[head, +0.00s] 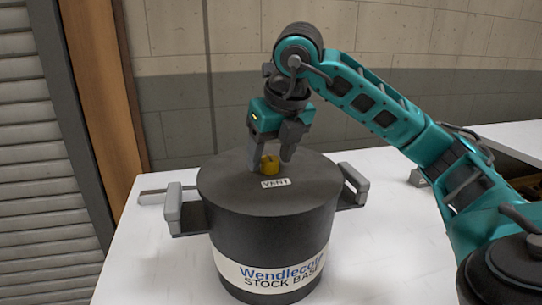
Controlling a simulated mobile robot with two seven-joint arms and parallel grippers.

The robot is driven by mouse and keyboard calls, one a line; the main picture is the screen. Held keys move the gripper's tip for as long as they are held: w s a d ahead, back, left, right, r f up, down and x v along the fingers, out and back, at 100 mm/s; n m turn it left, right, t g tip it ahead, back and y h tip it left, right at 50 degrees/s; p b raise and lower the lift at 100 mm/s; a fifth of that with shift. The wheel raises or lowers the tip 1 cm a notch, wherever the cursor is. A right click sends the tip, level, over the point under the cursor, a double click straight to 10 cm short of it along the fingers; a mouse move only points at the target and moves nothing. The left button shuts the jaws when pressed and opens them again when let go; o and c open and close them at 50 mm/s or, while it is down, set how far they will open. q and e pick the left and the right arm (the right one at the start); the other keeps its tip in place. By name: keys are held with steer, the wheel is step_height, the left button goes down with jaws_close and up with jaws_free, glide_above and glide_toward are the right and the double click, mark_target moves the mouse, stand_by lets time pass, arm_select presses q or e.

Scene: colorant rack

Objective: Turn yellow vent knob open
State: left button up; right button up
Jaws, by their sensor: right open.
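The yellow vent knob (269,164) stands on the dark lid of the stock base pot (265,222), behind the small vent label (275,183). My right gripper (271,165) points down over the knob. Its two fingers are apart, one on the left and one on the right of the knob. I cannot tell whether either finger touches it. My left gripper is not in view.
The pot has grey side handles, left (173,207) and right (353,178), and stands on a white table (400,255). A brown post (100,90) and grey slatted shutter (45,170) are at left. Table surface right of the pot is mostly clear.

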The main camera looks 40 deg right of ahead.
steer(key=c, duration=1)
steer(key=shift+c, duration=0.2)
